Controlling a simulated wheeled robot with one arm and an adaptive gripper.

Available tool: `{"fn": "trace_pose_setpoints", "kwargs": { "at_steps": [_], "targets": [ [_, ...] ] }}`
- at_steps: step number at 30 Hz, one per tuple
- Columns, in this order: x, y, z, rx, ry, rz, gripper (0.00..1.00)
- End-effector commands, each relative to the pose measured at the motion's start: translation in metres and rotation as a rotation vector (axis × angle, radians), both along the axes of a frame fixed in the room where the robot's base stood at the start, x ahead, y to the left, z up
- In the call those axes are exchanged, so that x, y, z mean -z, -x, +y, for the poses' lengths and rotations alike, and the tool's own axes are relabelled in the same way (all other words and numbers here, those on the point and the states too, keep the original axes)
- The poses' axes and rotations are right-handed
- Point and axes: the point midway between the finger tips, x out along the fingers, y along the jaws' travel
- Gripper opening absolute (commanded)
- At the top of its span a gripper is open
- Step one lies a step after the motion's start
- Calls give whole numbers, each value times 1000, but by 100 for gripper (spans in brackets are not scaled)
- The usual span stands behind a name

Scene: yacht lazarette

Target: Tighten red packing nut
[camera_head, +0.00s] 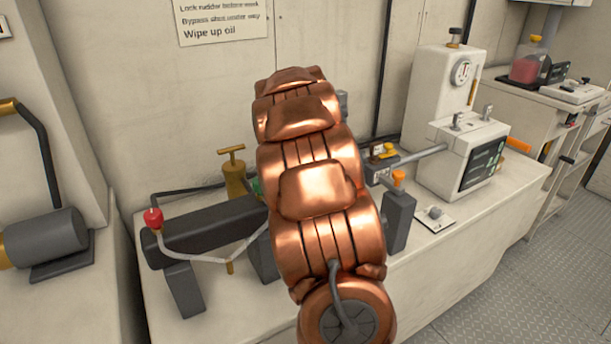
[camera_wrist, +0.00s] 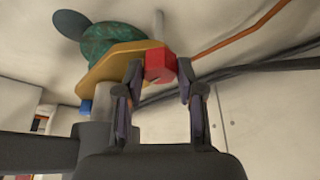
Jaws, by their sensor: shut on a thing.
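The red packing nut (camera_wrist: 159,65) shows in the wrist view as a faceted red block at the edge of a brass-yellow plate (camera_wrist: 112,68). My gripper (camera_wrist: 159,72) has one finger on each side of the nut and is shut on it at the fingertips. A mottled green round part (camera_wrist: 110,40) sits against the plate, and a small blue piece (camera_wrist: 86,106) shows below the plate's left end. In the head view my copper-coloured arm hides the gripper and the nut; only a sliver of green (camera_head: 256,187) shows beside it.
On the white bench (camera_head: 455,230) are a dark cylinder (camera_head: 205,232) with a red knob (camera_head: 153,217) and pale hose, a brass valve (camera_head: 234,175), a dark post (camera_head: 398,222) and a white unit with a dark screen (camera_head: 465,150). Dark and orange lines run near the fingers in the wrist view.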

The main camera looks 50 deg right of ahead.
Motion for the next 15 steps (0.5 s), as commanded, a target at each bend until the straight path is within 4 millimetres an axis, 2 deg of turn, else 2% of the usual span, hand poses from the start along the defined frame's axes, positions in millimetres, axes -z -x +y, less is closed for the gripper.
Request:
{"fn": "trace_pose_setpoints", "kwargs": {
  "at_steps": [5,6,12,15],
  "targets": [
    [1,1,0,0,-1,2,3],
    [1,1,0,0,-1,2,40],
    [0,0,0,0,-1,1,60],
    [0,0,0,-1,-1,1,62]
  ]
}}
